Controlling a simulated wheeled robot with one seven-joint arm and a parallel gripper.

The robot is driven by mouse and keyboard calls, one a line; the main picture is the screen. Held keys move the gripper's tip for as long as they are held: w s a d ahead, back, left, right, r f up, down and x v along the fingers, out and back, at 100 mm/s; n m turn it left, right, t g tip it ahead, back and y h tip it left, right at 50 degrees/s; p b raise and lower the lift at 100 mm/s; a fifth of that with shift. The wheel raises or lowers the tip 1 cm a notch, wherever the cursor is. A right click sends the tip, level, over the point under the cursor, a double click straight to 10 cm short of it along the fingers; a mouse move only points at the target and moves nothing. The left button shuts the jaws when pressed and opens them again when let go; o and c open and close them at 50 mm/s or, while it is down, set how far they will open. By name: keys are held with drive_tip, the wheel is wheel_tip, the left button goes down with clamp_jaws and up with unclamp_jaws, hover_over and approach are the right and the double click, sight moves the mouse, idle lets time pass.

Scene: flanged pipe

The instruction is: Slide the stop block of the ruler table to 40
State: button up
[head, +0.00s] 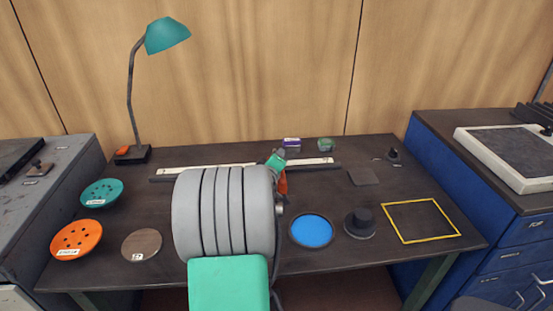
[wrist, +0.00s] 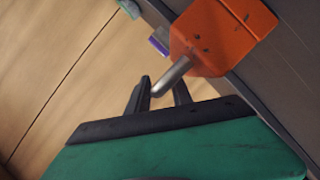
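The ruler table shows in the head view as a long dark rail with a white scale strip (head: 312,162) at the back of the bench. My arm covers part of it, and its numbers are too small to read. An orange block (wrist: 222,38) with a metal pin (wrist: 172,76) fills the upper right of the wrist view; it looks like the stop block. A bit of orange (head: 283,184) shows beside my gripper in the head view. My gripper (wrist: 160,86) has its dark fingers apart, with the pin's end at the gap between them. I cannot tell whether they touch.
A purple-topped box (head: 291,142) and a green-topped box (head: 326,144) stand behind the rail. A teal lamp (head: 168,35) stands at the back left. A blue disc (head: 312,230), a black knobbed piece (head: 359,223) and a yellow frame (head: 420,239) lie in front.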

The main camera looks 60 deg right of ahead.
drive_tip(key=shift+o, duration=0.5)
drive_tip(key=shift+a, duration=0.1)
drive_tip(key=v, duration=0.7)
drive_tip(key=shift+a+r+b, duration=0.2)
drive_tip(key=shift+a+b, duration=0.1)
